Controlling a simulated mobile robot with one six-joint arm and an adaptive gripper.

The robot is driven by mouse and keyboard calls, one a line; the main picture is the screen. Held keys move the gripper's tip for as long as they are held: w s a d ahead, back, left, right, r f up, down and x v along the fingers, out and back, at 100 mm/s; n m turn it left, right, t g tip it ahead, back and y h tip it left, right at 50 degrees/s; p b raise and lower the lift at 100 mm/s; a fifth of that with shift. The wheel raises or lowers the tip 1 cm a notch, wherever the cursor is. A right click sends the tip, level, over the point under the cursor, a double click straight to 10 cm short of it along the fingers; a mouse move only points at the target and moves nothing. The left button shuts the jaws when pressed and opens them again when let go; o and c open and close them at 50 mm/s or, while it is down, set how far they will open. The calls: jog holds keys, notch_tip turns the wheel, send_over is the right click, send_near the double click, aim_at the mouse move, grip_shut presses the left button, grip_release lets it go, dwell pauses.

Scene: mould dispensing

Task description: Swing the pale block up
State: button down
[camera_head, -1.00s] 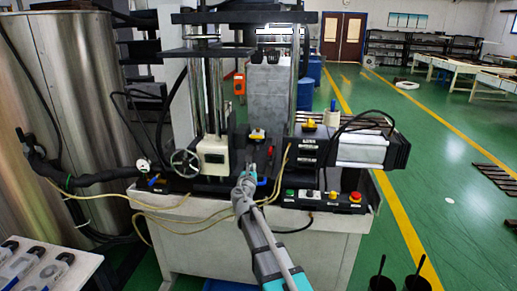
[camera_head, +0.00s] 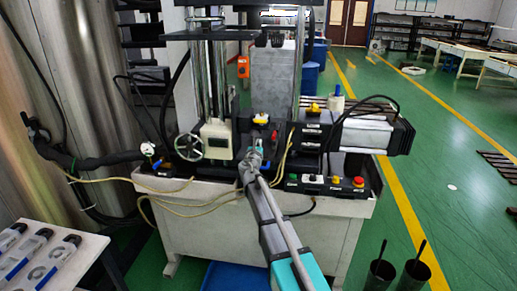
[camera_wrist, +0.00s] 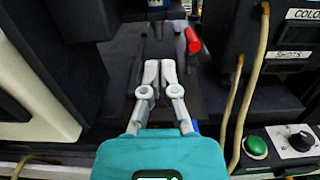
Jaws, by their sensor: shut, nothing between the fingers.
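The pale block (camera_head: 217,139) is a cream-white box at the front of the machine, right of the handwheel, below the vertical rods. It hangs upright there. In the wrist view, a pale white body (camera_wrist: 38,105) at the left edge seems to be part of it. My gripper (camera_head: 254,155) is to the right of the block and a little lower, apart from it. In the wrist view, my gripper's grey fingers (camera_wrist: 160,72) are together with nothing between them, over a dark slot in the machine. The block's back is hidden.
A red knob (camera_wrist: 192,40) lies just right of the fingers. The handwheel (camera_head: 188,147) is left of the block. Yellow cables (camera_head: 283,155) hang at the right. A button panel (camera_head: 325,184) with a red emergency stop sits front right. Dark metal walls flank the slot.

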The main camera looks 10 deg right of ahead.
aim_at(260, 129)
jog(key=x, duration=0.4)
jog(key=shift+w, duration=0.25)
jog(key=shift+r+p, duration=1.95)
jog(key=shift+p, duration=0.05)
